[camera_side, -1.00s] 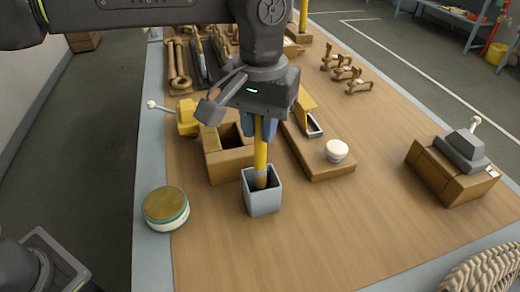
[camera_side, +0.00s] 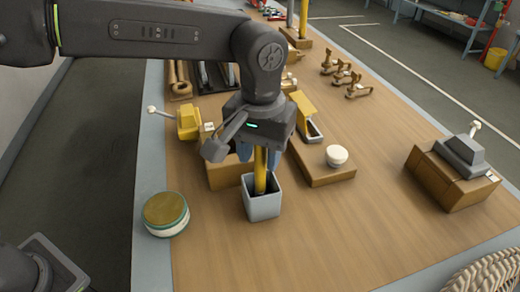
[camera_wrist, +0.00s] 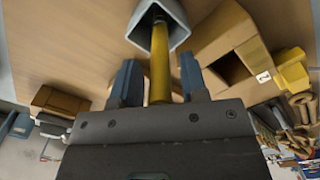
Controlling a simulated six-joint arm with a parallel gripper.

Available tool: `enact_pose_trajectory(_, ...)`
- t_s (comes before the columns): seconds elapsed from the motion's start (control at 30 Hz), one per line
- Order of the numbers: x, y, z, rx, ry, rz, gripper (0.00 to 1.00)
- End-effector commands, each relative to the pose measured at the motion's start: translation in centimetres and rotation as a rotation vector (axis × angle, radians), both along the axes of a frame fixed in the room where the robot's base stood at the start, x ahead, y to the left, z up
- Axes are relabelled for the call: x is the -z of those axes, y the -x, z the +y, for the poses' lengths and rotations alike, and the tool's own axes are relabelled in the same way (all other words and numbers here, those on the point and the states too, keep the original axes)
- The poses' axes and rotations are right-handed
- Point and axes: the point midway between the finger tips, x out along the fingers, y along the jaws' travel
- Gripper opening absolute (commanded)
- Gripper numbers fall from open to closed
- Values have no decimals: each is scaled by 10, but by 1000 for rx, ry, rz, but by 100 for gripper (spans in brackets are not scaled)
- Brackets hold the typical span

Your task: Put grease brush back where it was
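The grease brush (camera_side: 261,172) stands nearly upright in the grey square cup (camera_side: 264,207), its yellow handle showing above the rim and its lower end hidden inside. In the wrist view the yellow handle (camera_wrist: 160,62) runs from the cup (camera_wrist: 178,14) back between my fingers. My gripper (camera_side: 259,160) is just above the cup, around the handle. In the wrist view my gripper (camera_wrist: 158,82) has its two blue fingers apart, with a gap on each side of the handle. The top of the handle is hidden by my gripper.
A cardboard box (camera_side: 224,174) stands close behind the cup. A wooden board (camera_side: 322,174) with a white knob (camera_side: 337,155) is to the right. A round tin (camera_side: 166,214) sits at the left edge, and a lever box (camera_side: 452,175) at the right.

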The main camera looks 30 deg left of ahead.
Motion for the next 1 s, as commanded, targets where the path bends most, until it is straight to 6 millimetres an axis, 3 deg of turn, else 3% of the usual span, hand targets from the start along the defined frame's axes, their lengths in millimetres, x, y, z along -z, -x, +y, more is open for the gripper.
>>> enact_pose_trajectory(0.27,-1,0,0,0,1,-1,46)
enact_pose_trajectory(0.43,-12,-1,0,0,2,-2,46)
enact_pose_trajectory(0.8,-88,-1,-1,0,3,-4,46)
enact_pose_trajectory(1.0,-114,-1,-1,0,2,-2,46)
